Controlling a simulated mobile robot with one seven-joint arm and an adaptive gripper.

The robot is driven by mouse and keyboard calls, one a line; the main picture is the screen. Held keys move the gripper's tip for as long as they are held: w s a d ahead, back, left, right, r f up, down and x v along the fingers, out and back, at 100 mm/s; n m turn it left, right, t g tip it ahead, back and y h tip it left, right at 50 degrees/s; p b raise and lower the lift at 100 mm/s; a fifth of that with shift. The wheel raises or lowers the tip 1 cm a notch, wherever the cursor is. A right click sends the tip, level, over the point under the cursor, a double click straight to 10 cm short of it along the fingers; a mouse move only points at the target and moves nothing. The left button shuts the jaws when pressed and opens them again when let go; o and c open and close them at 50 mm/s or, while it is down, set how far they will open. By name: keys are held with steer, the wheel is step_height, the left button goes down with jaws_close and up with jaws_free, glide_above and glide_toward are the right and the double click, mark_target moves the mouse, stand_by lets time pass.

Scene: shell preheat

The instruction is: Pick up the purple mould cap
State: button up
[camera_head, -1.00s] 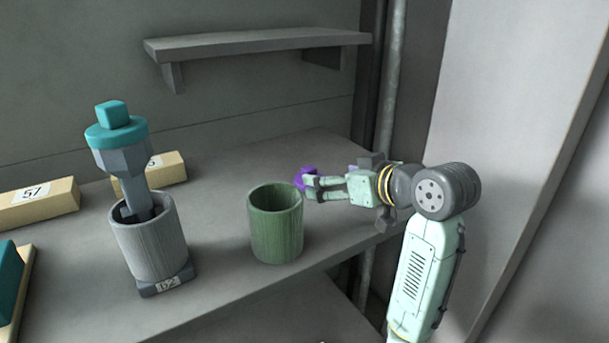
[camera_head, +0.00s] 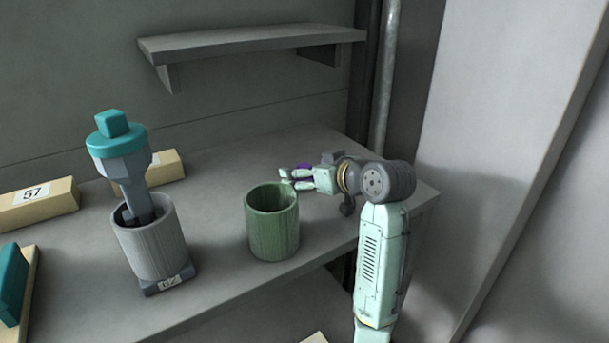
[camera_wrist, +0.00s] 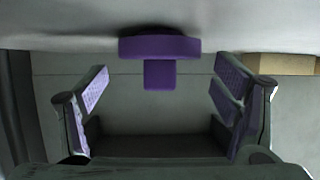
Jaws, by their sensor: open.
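The purple mould cap (camera_wrist: 160,48) shows in the wrist view at the top middle, with a wide disc and a narrower square knob. It lies between and a little beyond the fingertips of my gripper (camera_wrist: 160,88). The fingers are open, with clear space on both sides of the cap, and nothing is held. In the head view my gripper (camera_head: 284,180) is low over the bench, behind and right of the green cup. Only a small purple patch (camera_head: 304,166) shows there, mostly hidden by the fingers.
The green cup (camera_head: 272,230) stands close to my gripper. A grey cup (camera_head: 155,245) with a teal-topped tool (camera_head: 118,140) stands further left. Wooden blocks (camera_head: 38,203) lie at the left. A wall shelf (camera_head: 250,41) hangs above. Bench behind the green cup is clear.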

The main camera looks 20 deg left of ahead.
steer(key=c, duration=1.6)
